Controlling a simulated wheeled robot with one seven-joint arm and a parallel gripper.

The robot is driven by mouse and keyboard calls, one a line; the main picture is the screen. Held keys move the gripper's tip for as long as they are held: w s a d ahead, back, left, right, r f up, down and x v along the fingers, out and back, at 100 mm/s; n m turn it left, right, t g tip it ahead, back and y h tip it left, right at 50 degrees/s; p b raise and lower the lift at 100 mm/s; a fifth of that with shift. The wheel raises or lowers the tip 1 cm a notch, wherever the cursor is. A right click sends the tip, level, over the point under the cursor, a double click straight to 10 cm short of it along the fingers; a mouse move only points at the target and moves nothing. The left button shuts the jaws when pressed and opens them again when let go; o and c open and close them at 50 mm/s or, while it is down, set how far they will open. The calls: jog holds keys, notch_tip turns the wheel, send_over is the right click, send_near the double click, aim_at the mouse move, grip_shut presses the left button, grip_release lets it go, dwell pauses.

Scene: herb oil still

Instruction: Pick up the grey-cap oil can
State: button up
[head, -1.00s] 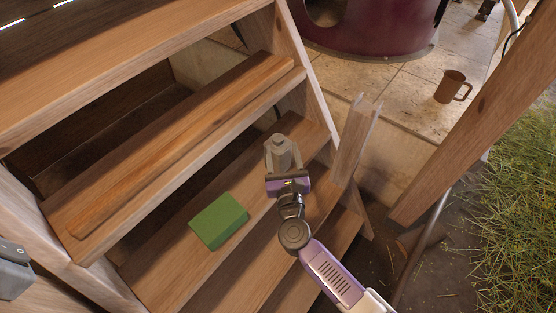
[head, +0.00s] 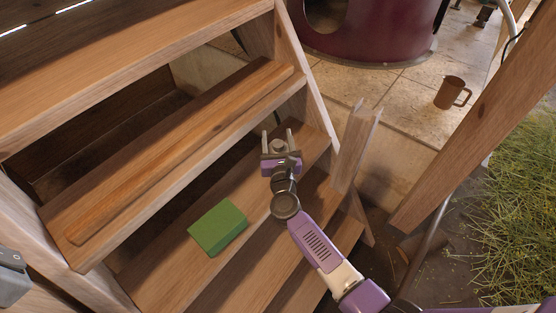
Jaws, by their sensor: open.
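The oil can (head: 278,148) with its grey cap is on the wooden step, near the step's right end. Only its top shows in the head view; my gripper hides the rest. My gripper (head: 277,136) is open, with one finger on each side of the can's top. I cannot tell whether either finger touches it.
A green block (head: 218,228) lies on the same step, left of and nearer than my gripper. A step (head: 175,150) with a loose plank overhangs behind. A wooden post (head: 356,145) stands close on the right. A brown mug (head: 450,93) stands on the paving.

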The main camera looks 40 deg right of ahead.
jog(key=shift+c, duration=0.5)
grip_shut()
dwell(0.8)
